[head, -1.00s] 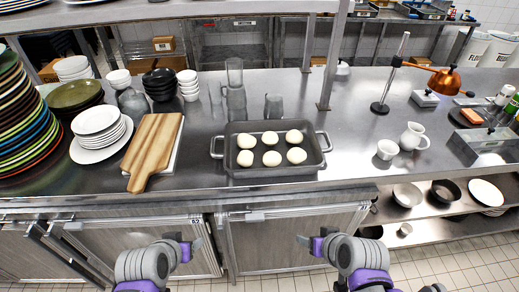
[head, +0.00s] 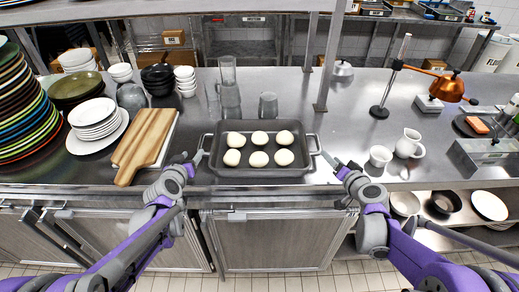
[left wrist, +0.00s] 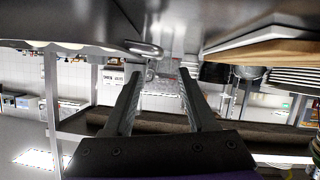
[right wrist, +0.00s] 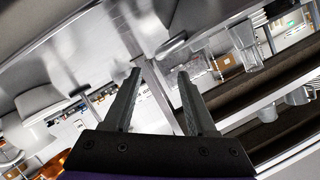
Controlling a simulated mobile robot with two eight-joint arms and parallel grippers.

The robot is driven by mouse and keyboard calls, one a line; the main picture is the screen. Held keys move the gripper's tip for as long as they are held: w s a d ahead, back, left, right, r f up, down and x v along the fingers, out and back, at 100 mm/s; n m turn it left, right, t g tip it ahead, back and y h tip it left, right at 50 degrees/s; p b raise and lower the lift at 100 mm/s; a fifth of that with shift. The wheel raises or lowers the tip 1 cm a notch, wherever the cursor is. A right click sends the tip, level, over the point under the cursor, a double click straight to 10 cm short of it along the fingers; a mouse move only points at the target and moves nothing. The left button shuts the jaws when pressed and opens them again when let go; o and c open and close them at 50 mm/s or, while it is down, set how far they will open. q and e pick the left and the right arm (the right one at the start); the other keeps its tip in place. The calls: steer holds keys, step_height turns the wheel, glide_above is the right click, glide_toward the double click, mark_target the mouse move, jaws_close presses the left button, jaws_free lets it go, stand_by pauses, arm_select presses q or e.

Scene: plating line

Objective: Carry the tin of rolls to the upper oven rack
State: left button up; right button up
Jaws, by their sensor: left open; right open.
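The dark grey tin (head: 262,172) stands on the steel counter with several pale round rolls (head: 259,159) in two rows. It has a loop handle at each end. My left gripper (head: 195,160) is open just left of the tin's left handle, apart from it. In the left wrist view a handle (left wrist: 143,48) shows just beyond the open fingers (left wrist: 160,73). My right gripper (head: 332,162) is open just right of the right handle. Its open, empty fingers (right wrist: 158,73) also show in the right wrist view. No oven rack is recognisable in these views.
A wooden board (head: 146,145) lies close left of my left gripper. White plates (head: 97,125) stand further left. Glasses (head: 268,105) stand behind the tin. A white cup (head: 380,156) and jug (head: 409,143) stand right of my right gripper. A shelf post (head: 328,60) rises behind.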

mark_target(201, 141)
arm_select(q)
steer(key=x, duration=1.1)
steer(key=shift+d, duration=0.2)
arm_select(e)
steer(key=x, duration=1.1)
arm_select(q)
jaws_close()
arm_select(e)
jaws_close()
